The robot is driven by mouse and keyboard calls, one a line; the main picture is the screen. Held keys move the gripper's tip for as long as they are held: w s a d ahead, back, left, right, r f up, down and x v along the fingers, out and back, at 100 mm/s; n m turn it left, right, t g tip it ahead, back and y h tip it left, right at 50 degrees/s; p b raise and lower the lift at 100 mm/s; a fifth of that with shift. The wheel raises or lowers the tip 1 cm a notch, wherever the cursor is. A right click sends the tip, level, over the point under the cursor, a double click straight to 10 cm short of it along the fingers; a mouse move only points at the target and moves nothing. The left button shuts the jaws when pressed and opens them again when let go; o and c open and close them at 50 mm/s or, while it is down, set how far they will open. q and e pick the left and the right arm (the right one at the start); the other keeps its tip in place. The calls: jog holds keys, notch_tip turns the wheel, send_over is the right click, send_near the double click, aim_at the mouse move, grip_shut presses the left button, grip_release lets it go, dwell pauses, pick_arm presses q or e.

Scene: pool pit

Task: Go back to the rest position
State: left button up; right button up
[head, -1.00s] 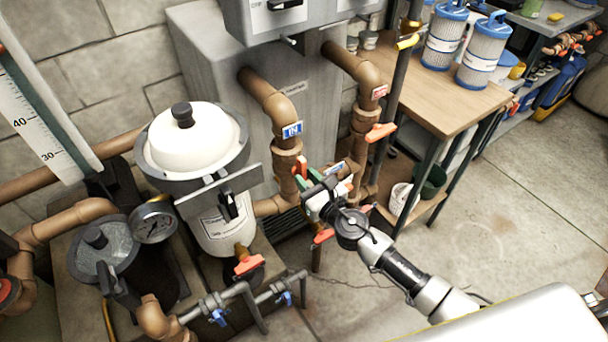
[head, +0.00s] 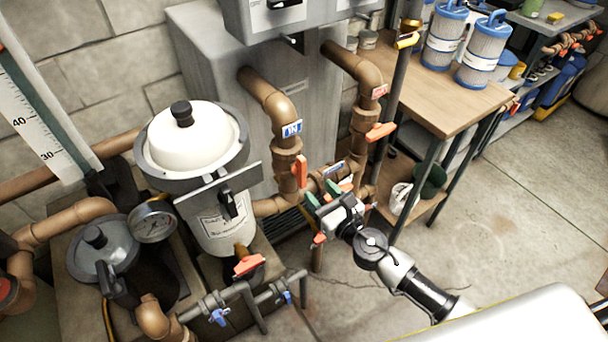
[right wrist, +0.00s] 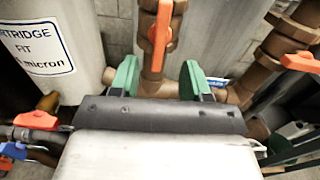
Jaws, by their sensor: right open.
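My right gripper (head: 322,196) is in front of the brown pipes, with its two green-padded fingers spread apart. In the right wrist view the open fingers (right wrist: 158,79) have nothing between them that they hold. An orange valve handle (head: 300,171) on the IN pipe stands upright just beyond the fingertips. The handle also shows in the right wrist view (right wrist: 160,32), straight ahead of the gap and apart from the fingers. My left gripper is not in view.
Another pipe carries an orange handle (head: 380,132). A wooden-topped bench (head: 440,102) holds blue-capped cartridges (head: 485,52). Concrete floor (head: 500,220) lies open at the right.

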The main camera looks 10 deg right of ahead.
jog(key=shift+s+d, duration=0.25)
jog(key=shift+s, duration=0.4)
jog(key=shift+f, duration=0.1)
jog(key=s+d+f+m+g+h, duration=0.2)
jog(key=s+d+f+m+g, duration=0.15)
jog(key=f+m, duration=0.55)
jog(key=s+d+f+m+g+h, duration=0.25)
jog(key=s+f+m, duration=0.3)
jog(key=f, duration=0.65)
jog(key=s+d+f+m+g+h, duration=0.2)
jog(key=s+d+f+m, duration=0.15)
jog(key=f+m, duration=0.55)
jog(key=s+a+f+m+g, duration=0.1)
jog(key=s+f+m+g, duration=0.3)
jog(key=s, duration=1)
jog(key=s+a+f+m+g, duration=0.1)
jog(key=s+f+m+g, duration=0.3)
jog(key=s+f+m, duration=0.6)
jog(key=s+f, duration=0.1)
jog(key=s, duration=0.3)
jog(key=shift+s+f+m, duration=0.15)
jog(key=shift+s+m, duration=0.15)
jog(key=shift+m, duration=0.05)
jog(key=shift+w, duration=0.1)
